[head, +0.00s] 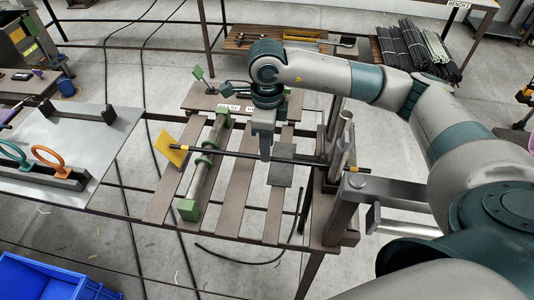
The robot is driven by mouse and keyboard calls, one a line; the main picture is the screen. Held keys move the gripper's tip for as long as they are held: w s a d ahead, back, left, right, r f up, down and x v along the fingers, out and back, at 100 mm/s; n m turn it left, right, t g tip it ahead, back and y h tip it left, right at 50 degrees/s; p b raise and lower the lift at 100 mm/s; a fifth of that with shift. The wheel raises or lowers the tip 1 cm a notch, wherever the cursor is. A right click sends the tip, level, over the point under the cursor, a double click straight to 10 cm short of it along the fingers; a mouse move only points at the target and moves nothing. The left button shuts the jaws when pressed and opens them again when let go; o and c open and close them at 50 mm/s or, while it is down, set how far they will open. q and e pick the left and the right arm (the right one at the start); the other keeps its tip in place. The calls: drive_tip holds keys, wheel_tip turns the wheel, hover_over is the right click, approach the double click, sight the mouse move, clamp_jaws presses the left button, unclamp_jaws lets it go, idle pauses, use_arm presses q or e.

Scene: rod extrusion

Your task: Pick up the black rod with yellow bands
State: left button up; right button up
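The black rod with yellow bands (225,153) lies roughly level from left to right above a slatted brown table. Its left end is by a tilted yellow plate (171,149), and its right end, with a yellow band, reaches past metal posts. It passes over a roller with green ends (203,167). My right gripper (266,156) points straight down from above, with its tip at the middle of the rod and overlapping it in the picture. The fingers look like one narrow block, so their opening and any grip on the rod cannot be made out. My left gripper is out of view.
Upright metal posts (339,160) stand at the right end of the rod, near my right arm. A dark square plate (281,172) lies below the gripper. A metal-topped table (50,140) with orange and teal rings is at left. A blue crate (40,280) is at lower left.

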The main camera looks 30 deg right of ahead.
drive_tip(key=shift+f+p, duration=0.45)
drive_tip(key=shift+f, duration=0.9)
clamp_jaws()
